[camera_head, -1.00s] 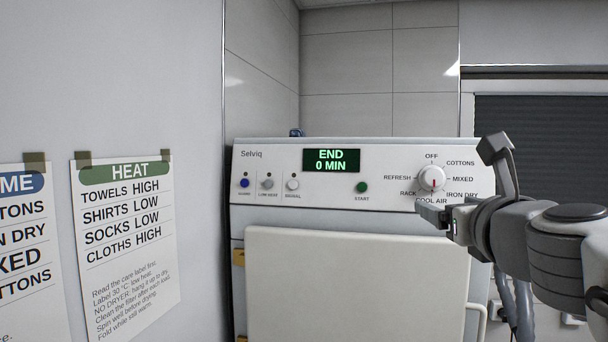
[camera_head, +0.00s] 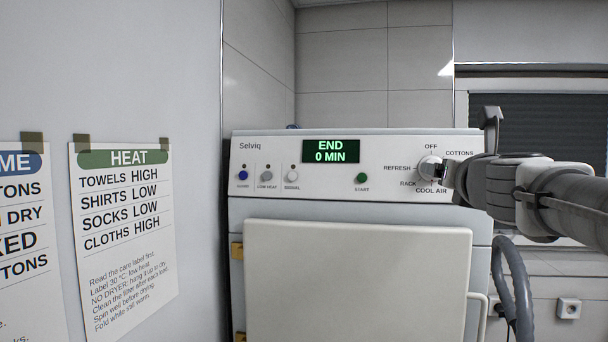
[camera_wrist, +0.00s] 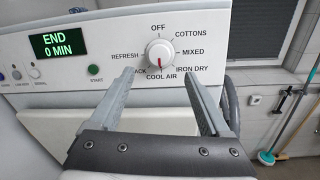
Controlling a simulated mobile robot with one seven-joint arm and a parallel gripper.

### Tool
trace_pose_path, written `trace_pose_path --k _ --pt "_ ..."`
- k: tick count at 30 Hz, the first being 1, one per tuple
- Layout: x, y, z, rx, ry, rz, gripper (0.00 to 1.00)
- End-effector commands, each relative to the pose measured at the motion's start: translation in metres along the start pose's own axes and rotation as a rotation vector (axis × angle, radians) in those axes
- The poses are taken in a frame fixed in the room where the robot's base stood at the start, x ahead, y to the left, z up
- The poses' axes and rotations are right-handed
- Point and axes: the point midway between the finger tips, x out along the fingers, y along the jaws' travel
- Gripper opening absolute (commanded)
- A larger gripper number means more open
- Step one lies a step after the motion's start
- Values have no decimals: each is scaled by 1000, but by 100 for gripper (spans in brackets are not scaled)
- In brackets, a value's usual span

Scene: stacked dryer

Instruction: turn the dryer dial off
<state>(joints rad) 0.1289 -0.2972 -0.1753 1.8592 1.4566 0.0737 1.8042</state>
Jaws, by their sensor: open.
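The dryer dial (camera_head: 430,167) is a round white knob on the right of the control panel, partly covered by my gripper in the head view. In the wrist view the whole dial (camera_wrist: 158,53) shows, ringed by labels with OFF at the top and COOL AIR at the bottom. In the wrist view the gripper (camera_wrist: 159,68) has one finger on each side, below the dial. Contact cannot be told.
The green display (camera_head: 331,151) reads END, 0 MIN. A green START button (camera_head: 361,178) and several small buttons sit left of the dial. A pale door panel (camera_head: 355,280) lies below. A wall with paper charts (camera_head: 125,220) stands at the left.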

Motion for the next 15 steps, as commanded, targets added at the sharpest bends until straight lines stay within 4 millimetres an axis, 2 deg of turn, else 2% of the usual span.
trace_pose_path --k 1,9,15 --pt "10 0 -2 0 2 0 81" --pt "52 0 -2 -2 2 0 81" --pt "73 0 0 -1 1 0 81"
